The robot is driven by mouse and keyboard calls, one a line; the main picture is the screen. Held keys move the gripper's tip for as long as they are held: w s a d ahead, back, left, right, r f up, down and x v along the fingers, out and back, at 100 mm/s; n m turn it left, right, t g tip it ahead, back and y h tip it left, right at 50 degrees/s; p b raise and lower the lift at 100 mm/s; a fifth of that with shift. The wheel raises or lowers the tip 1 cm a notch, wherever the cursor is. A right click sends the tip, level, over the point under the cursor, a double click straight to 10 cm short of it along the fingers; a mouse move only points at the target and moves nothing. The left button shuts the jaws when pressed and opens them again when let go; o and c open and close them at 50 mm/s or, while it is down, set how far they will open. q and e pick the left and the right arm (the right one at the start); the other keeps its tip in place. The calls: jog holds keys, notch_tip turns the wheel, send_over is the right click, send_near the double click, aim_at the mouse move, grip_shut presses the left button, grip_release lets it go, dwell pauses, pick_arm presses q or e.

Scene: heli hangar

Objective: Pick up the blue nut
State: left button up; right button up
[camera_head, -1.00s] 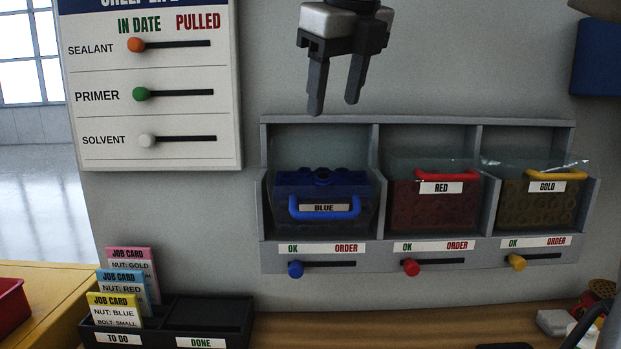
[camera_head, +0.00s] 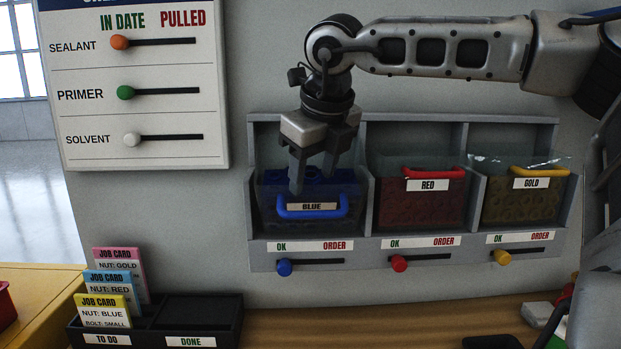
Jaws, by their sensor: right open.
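The blue bin (camera_head: 268,218) stands in the left compartment of the wall rack, with a BLUE label and a blue handle (camera_head: 313,208) on its front. The tops of blue nuts (camera_head: 312,174) show inside it. My right gripper (camera_head: 312,182) points down over this bin, its fingers spread and empty. The fingertips are at about the bin's rim; I cannot tell how deep they reach. My left gripper is not in view.
The red bin (camera_head: 420,208) and the gold bin (camera_head: 515,205) fill the other compartments of the grey rack (camera_head: 366,145). Sliders (camera_head: 284,267) run below. A job card tray (camera_head: 225,318) stands at lower left. A status board (camera_head: 140,80) hangs at upper left.

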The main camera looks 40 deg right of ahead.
jog(key=c, duration=1)
jog(key=shift+r, duration=0.1)
jog(key=shift+c, duration=0.2)
